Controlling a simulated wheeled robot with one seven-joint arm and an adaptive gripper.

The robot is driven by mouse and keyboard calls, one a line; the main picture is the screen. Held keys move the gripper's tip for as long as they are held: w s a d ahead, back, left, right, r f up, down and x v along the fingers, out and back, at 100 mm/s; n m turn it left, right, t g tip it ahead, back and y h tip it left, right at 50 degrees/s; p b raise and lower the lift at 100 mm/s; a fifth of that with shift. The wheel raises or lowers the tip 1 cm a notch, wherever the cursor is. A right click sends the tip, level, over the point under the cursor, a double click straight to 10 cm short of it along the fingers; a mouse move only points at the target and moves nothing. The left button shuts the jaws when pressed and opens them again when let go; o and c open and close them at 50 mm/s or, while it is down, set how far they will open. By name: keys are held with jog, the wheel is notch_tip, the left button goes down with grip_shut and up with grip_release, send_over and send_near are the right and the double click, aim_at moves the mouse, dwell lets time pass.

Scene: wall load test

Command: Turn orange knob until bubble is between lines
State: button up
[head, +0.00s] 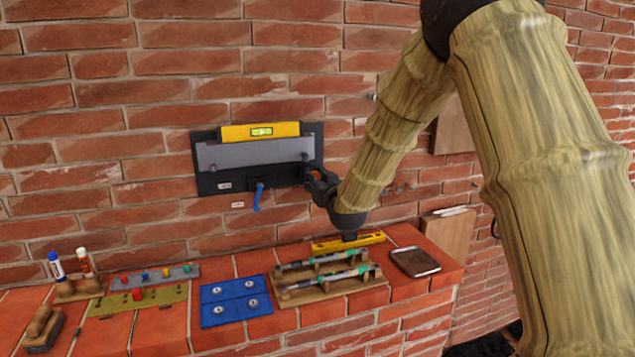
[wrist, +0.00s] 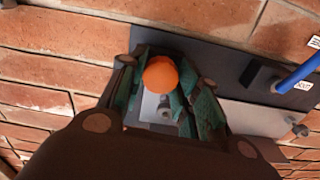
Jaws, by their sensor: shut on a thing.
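The orange knob (wrist: 161,74) sits between the fingers of my gripper (wrist: 165,90) in the wrist view, and the fingers are shut on it. In the head view my gripper (head: 316,178) is at the lower right corner of the dark wall panel (head: 205,160), and only a bit of the orange knob (head: 314,174) shows. A yellow spirit level (head: 285,130) lies along the top of a grey plate (head: 240,155) on the panel. Its green vial (head: 261,131) faces me. The bubble and lines are too small to place exactly.
A blue lever (head: 258,198) hangs below the panel. On the brick ledge stand markers (head: 56,265), a brush (head: 42,328), a blue board (head: 235,301), a wooden rack with screwdrivers (head: 330,283), another yellow level (head: 347,243) and a dark tray (head: 414,261).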

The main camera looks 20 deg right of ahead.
jog(key=o, duration=1)
jog(key=shift+o, duration=0.2)
jog(key=s, duration=1.2)
jog(key=shift+d, duration=0.25)
